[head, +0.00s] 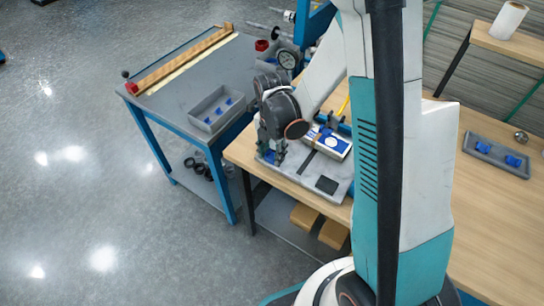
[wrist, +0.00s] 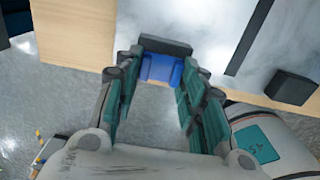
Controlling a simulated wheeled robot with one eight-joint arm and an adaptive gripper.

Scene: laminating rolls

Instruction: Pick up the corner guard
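A small blue corner guard (wrist: 161,68) shows between and just beyond my fingertips in the wrist view, at the edge of the pale board, against a dark grey bar (wrist: 166,45). My gripper (wrist: 161,75) has its teal fingers apart, one on each side of the blue piece. I cannot tell whether they touch it. In the head view my gripper (head: 270,155) points down at the near left corner of the grey board (head: 305,178) on the wooden table. There the blue piece (head: 269,158) is mostly hidden by the fingers.
A grey tray (head: 205,122) with several blue pieces stands on the blue cart (head: 185,75). Another grey tray (head: 481,157) with blue pieces lies on the wooden table (head: 490,205) at right. A blue and white box (head: 328,142) lies on the board. Open floor lies left.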

